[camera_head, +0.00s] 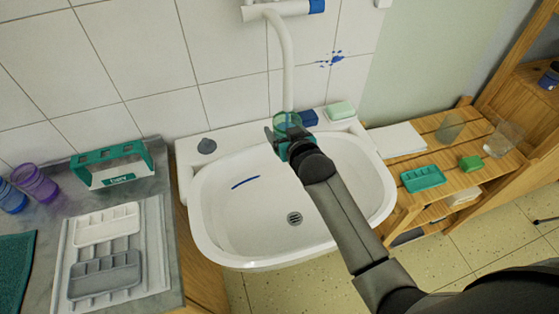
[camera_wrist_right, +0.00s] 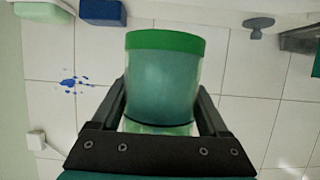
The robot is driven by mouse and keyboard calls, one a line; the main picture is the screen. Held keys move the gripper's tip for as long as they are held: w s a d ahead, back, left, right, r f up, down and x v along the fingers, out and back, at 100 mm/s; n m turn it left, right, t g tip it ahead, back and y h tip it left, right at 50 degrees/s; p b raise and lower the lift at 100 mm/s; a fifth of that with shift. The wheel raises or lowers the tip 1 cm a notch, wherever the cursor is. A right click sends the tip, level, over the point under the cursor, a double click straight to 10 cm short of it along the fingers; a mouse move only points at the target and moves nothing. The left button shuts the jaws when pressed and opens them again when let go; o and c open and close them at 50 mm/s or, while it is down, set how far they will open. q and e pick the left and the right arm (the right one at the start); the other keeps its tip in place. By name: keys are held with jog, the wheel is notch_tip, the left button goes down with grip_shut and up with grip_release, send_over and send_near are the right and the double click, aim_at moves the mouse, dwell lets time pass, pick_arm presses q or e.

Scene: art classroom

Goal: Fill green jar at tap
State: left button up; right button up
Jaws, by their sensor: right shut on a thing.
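The green jar (camera_head: 288,122) is translucent, with a brighter green band around one end. My right gripper (camera_head: 283,139) is shut on its sides and holds it above the back of the white sink (camera_head: 238,215). The white tap pipe (camera_head: 287,72) comes down from the wall, and its lower end meets the jar's top in the head view. The tap's body has a blue end (camera_head: 317,6). In the right wrist view the jar (camera_wrist_right: 162,82) sits between both fingers. I cannot tell its water level or whether water runs. My left gripper is out of view.
A dark blue block (camera_head: 309,118) and green soap (camera_head: 340,110) lie on the sink's back ledge, close right of the jar. A grey stopper (camera_head: 206,146) is at left. A counter (camera_head: 165,205) stands left, a slatted wooden shelf (camera_head: 410,145) right.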

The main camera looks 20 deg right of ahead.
jog(key=shift+r, duration=0.1)
jog(key=s+a+p, duration=0.3)
jog(key=s, duration=0.3)
jog(key=shift+s+a+p, duration=0.25)
jog(key=shift+a+p, duration=0.1)
dwell(0.9)
